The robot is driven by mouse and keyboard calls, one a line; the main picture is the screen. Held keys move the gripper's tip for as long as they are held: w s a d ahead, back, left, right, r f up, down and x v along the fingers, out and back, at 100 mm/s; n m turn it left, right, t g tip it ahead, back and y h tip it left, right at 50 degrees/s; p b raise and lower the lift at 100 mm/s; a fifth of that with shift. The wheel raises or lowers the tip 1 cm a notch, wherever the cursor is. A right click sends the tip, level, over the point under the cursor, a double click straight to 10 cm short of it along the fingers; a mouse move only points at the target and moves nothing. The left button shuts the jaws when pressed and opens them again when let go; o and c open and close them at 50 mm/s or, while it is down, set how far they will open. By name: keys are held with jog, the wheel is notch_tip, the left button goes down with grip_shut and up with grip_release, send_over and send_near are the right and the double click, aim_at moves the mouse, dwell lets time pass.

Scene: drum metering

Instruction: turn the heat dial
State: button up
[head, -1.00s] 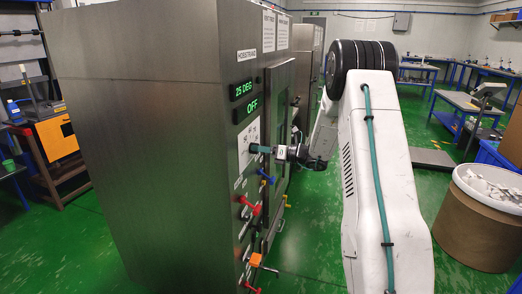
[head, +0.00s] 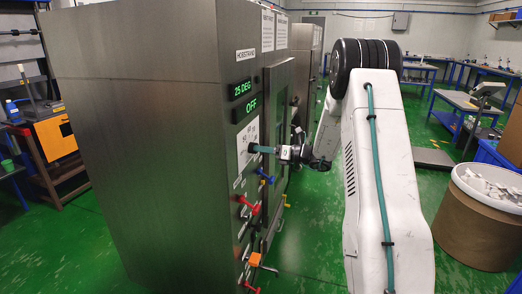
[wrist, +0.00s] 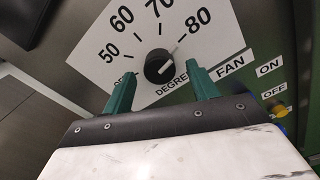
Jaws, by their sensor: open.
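The heat dial (wrist: 158,67) is a round black knob with a white mark, on a white scale plate (wrist: 105,47) marked 50 to 80. The mark slants up and to the right, roughly toward 80. In the wrist view my gripper (wrist: 161,70) is open, with one green finger on each side of the dial. I cannot tell whether the fingers touch it. In the head view my gripper (head: 254,149) is at the panel of the steel cabinet (head: 150,150) and hides the dial.
Green displays (head: 243,90) read 25 DEG and OFF. In the wrist view a yellow fan switch (wrist: 278,110) is at the right. Below my gripper are a blue handle (head: 266,176), a red handle (head: 249,205) and an orange handle (head: 256,259). A brown drum (head: 480,225) stands at the right.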

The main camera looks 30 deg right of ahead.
jog(key=v, duration=0.6)
jog(key=shift+s+d, duration=0.1)
dwell(0.4)
